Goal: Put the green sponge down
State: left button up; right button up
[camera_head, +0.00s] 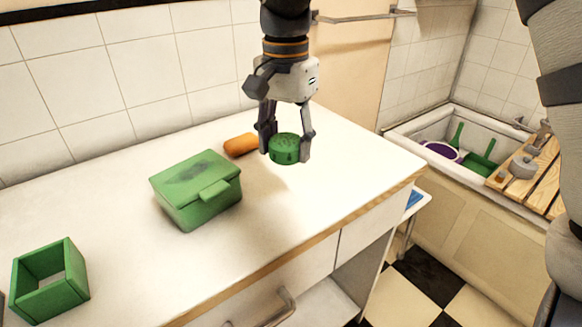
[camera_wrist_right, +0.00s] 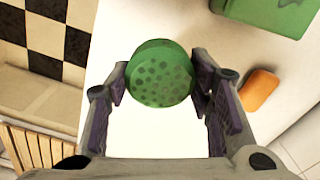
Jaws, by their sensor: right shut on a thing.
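The green sponge (camera_head: 284,149) is round, with darker spots on the face seen in the right wrist view (camera_wrist_right: 160,74). My right gripper (camera_head: 286,152) is shut on it, one finger on each side. The gripper points down over the white counter (camera_head: 290,215), near its back right part. In the head view the sponge looks a little above the counter; the exact gap is hard to tell. My left gripper is in neither view.
A lidded green box (camera_head: 195,190) stands left of the sponge. An orange block (camera_head: 241,145) lies close behind it. An open green box (camera_head: 48,280) is at the far left. The counter's front right is clear. A basin (camera_head: 440,140) with a wooden rack (camera_head: 537,180) stands at the right.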

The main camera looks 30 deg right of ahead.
send_over(291, 182)
jog(key=s+a, duration=0.1)
notch_tip(291, 182, down, 4)
jog(key=shift+a+f+b, duration=0.1)
jog(key=shift+f+b, duration=0.05)
jog(key=shift+b, duration=0.15)
jog(key=f, duration=0.2)
jog(key=w+d+f, duration=0.1)
jog(key=f, duration=0.1)
jog(key=shift+d+f, duration=0.1)
jog(key=shift+f, duration=0.25)
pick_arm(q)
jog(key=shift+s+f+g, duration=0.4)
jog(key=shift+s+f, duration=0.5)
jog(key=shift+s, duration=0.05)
pick_arm(e)
jog(key=shift+r, duration=0.1)
jog(key=o, duration=1.2)
